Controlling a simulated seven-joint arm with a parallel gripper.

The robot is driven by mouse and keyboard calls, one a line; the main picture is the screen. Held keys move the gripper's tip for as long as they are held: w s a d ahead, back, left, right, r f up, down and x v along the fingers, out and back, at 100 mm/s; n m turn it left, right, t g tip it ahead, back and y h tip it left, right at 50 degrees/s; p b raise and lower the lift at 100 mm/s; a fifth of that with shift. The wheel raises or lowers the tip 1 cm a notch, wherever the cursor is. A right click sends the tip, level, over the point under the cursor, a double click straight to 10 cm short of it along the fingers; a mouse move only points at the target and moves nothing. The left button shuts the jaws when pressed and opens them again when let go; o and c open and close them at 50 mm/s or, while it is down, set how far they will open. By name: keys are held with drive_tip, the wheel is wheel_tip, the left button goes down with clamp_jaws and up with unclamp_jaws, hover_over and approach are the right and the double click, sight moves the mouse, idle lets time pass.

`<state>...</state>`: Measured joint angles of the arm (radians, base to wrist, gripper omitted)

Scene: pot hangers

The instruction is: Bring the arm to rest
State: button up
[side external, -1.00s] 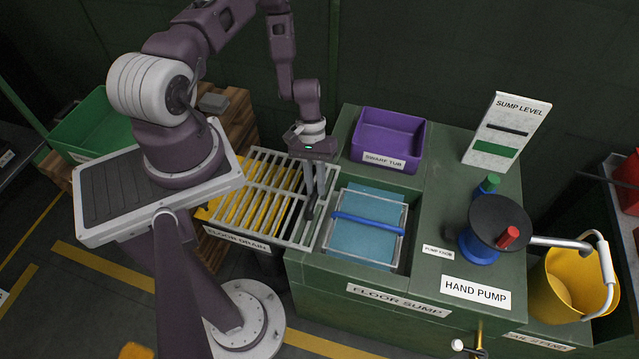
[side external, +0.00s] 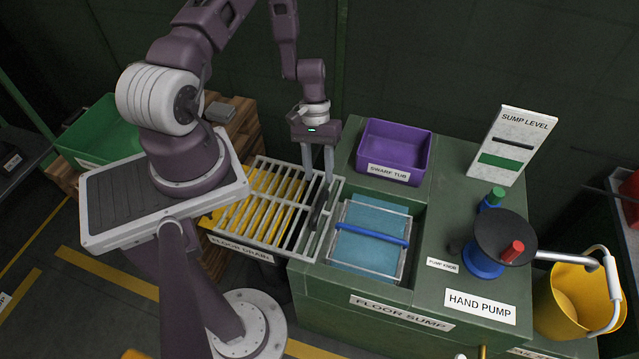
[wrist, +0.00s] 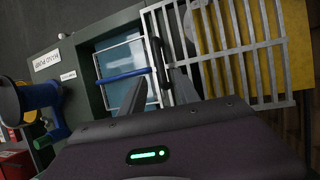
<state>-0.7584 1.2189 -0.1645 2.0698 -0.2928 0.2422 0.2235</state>
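My gripper (side external: 318,178) is open and empty, pointing down above the right end of the pale slatted grate (side external: 264,200). In the wrist view the gripper fingers (wrist: 158,92) are spread apart. A black handle (side external: 320,207) stands on the right part of the grate, just below the fingertips and apart from them as far as I can tell; it also shows in the wrist view (wrist: 162,62). The grate lies over the box labelled floor drain (side external: 240,251), with yellow showing between its bars.
The floor sump (side external: 400,312) beside the drain holds blue liquid under a frame with a blue bar (side external: 370,230). A purple swarf tub (side external: 394,150), a hand pump (side external: 485,258), a sump level board (side external: 508,145) and a yellow bucket (side external: 578,300) stand to the right.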

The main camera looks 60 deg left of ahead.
drive_tip(key=shift+r, duration=0.1)
drive_tip(key=w+d+r+m+t+y, duration=0.1)
drive_tip(key=w+d+r+m+y, duration=0.1)
drive_tip(key=r, duration=1)
drive_tip(key=w+d+r+m+t+y, duration=0.1)
drive_tip(key=w+r+m, duration=0.1)
drive_tip(key=r, duration=0.9)
drive_tip(key=s+d+r+m+t, duration=0.2)
drive_tip(key=s+d+r, duration=0.2)
drive_tip(key=s+r, duration=0.3)
drive_tip(key=s+d+r+m+t+y, duration=0.1)
drive_tip(key=s+d+r+m+t, duration=0.1)
drive_tip(key=s+r, duration=0.6)
drive_tip(key=shift+s+d+r+m+t+y, duration=0.3)
drive_tip(key=shift+d+r+t, duration=0.5)
drive_tip(key=shift+d, duration=0.35)
